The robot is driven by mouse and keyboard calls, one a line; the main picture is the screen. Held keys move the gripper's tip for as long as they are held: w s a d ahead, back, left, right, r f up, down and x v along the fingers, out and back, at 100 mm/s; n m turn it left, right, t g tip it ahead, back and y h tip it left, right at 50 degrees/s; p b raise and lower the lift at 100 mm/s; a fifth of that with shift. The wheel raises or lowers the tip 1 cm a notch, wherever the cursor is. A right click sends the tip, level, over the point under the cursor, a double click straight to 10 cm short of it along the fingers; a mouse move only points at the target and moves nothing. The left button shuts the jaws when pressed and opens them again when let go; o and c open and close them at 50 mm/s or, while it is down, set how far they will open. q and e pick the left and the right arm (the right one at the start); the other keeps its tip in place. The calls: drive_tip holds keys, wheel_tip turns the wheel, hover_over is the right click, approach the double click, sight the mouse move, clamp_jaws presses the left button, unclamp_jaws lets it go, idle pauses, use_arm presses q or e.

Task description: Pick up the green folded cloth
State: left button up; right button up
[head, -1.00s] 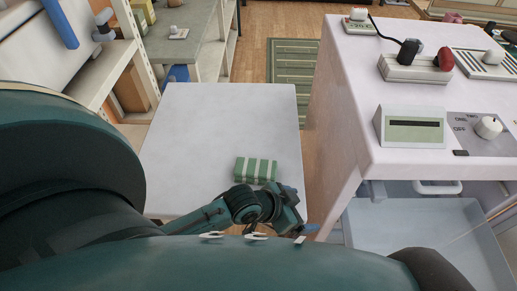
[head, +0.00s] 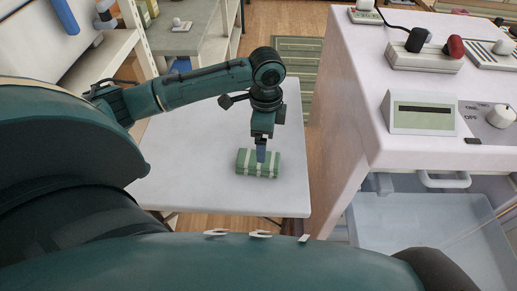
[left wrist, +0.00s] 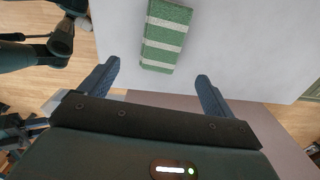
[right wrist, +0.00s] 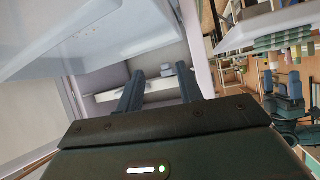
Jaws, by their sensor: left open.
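The green folded cloth (head: 243,164) with pale stripes lies on the light grey table. My left gripper (head: 261,156) points down over it and covers part of its middle in the head view. In the left wrist view the cloth (left wrist: 167,35) lies ahead, its near end in line with the gap between the spread fingers (left wrist: 157,69). Nothing is gripped, and the exact height above the cloth is hard to tell. My right gripper (right wrist: 161,72) is open with nothing between its fingers; it is not visible in the head view.
The light grey table (head: 200,195) is otherwise clear. A white bench (head: 345,90) with devices on top stands to the right, with an open pale bin (head: 400,220) below. A shelf (head: 115,50) is at the left, and a green striped rug (head: 300,70) lies behind.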

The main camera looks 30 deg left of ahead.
use_arm(q)
wheel_tip(320, 180, down, 10)
drive_tip(key=shift+r+b, duration=0.1)
drive_tip(key=shift+b, duration=0.2)
drive_tip(key=c, duration=1.1)
